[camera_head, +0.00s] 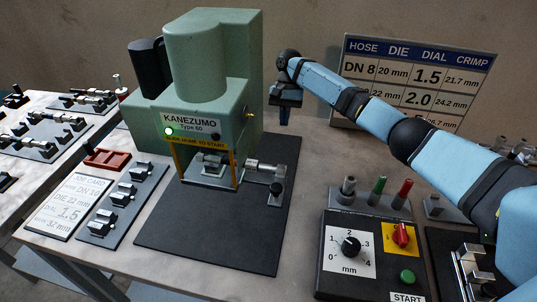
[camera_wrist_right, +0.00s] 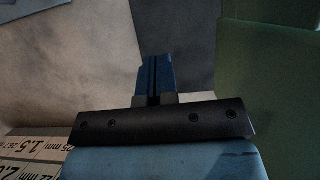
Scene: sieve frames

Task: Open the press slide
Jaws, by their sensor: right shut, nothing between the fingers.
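The green press (camera_head: 205,90), marked KANEZUMO Type 60, stands on a dark plate with its small green light lit. A yellow strip (camera_head: 203,143) reading "SLIDE HOME TO START" sits above a yellow-edged opening. My left gripper is not in view.
A control box (camera_head: 348,244) with a dial and START button stands at the front right. Several coloured pins stand in a rack (camera_head: 368,200) behind it. A chart board (camera_head: 415,80) stands behind my right arm. Small dies (camera_head: 120,195) and a job card (camera_head: 68,207) lie at left.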

